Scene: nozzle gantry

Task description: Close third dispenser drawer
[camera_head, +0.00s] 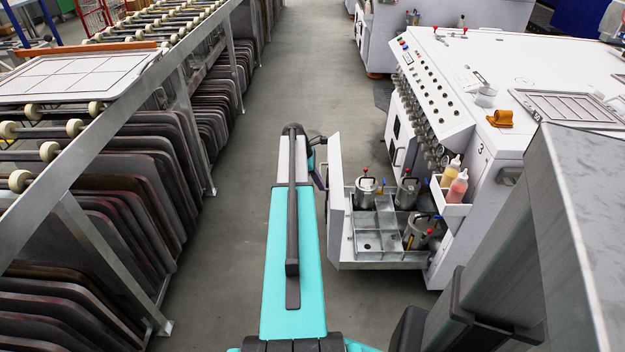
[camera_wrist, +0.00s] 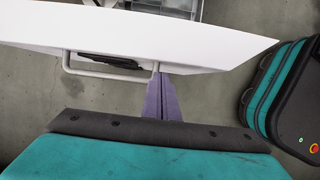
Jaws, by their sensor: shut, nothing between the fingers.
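The dispenser drawer (camera_head: 388,258) stands pulled out from the white machine marked 3 (camera_head: 482,150). Its tall white front panel (camera_head: 335,195) faces my arm. In the wrist view the white front (camera_wrist: 150,38) crosses the top of the picture, with a pale bar handle (camera_wrist: 110,72) below it. My gripper (camera_wrist: 160,78) shows there as purple fingers, shut and empty. The fingertips are at the right end of the handle, close to the front; I cannot tell whether they touch.
Metal pots (camera_head: 365,187) stand inside the drawer, and two sauce-like bottles (camera_head: 456,187) sit in a side holder. A rack of dark panels (camera_head: 120,190) lines the left. The grey floor aisle (camera_head: 300,60) is clear ahead.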

